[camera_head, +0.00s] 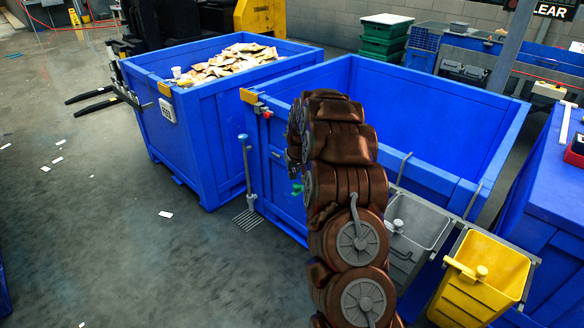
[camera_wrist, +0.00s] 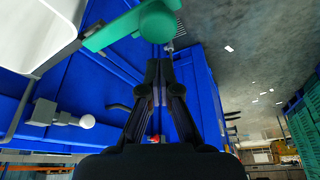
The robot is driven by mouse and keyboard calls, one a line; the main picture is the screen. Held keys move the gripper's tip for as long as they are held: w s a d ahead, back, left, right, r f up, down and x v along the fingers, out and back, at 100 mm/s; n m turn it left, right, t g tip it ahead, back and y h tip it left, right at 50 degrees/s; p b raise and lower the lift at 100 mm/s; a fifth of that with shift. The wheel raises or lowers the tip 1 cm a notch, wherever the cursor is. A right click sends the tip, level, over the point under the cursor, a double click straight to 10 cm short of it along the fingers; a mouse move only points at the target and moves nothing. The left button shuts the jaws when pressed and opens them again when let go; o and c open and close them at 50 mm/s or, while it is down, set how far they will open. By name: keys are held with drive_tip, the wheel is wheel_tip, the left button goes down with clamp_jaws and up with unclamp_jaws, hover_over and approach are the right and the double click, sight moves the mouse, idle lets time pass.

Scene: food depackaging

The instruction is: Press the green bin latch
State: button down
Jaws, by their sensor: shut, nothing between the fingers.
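The green bin latch is a flat green bar ending in a round green knob (camera_wrist: 158,20), at the top of the wrist view. In the head view only a small green piece (camera_head: 297,188) shows at the left edge of my arm, in front of the blue bin; my arm may hide the rest. My gripper (camera_wrist: 158,64) is shut and empty. Its fingertips point toward the knob and appear just below it in the wrist view. I cannot tell whether they touch it. In the head view my brown-covered arm hides most of the gripper.
A large empty blue bin (camera_head: 470,130) stands behind my arm. Another blue bin (camera_head: 225,135) with packets is at the left. A grey bin (camera_head: 405,255) and a yellow bin (camera_head: 465,298) hang at the front right. A white knob (camera_wrist: 87,121) shows in the wrist view. The left floor is open.

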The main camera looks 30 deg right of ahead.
drive_tip(key=shift+s+a+f, duration=0.1)
drive_tip(key=shift+s+a, duration=0.1)
drive_tip(key=shift+s, duration=0.7)
drive_tip(key=shift+f, duration=0.1)
